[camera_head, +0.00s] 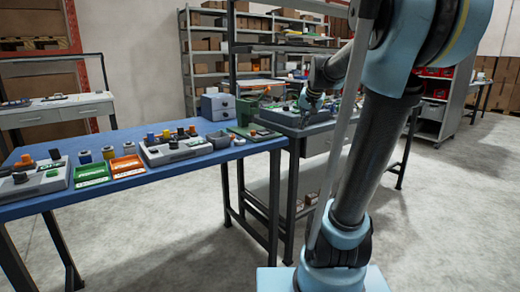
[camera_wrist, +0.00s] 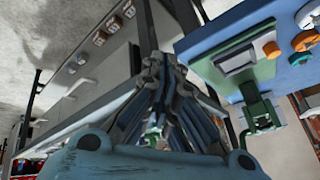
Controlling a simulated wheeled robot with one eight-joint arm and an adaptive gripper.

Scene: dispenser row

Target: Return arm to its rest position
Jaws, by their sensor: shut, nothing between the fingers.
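My arm rises in the right half of the head view and reaches back over the grey workbench. My gripper (camera_head: 311,103) is small and dark there, over that bench near the end of the blue table, and partly lost among the items behind it. In the wrist view my gripper (camera_wrist: 155,132) shows its linked fingers brought together, with nothing seen between them.
A blue table (camera_head: 215,156) on the left bears dispenser units, a green tray (camera_head: 91,172), an orange tray (camera_head: 127,165) and several small cylinders. The grey bench (camera_head: 300,127) carries cluttered equipment. A red-binned cabinet (camera_head: 436,97) stands at right. The floor (camera_head: 455,215) at right is clear.

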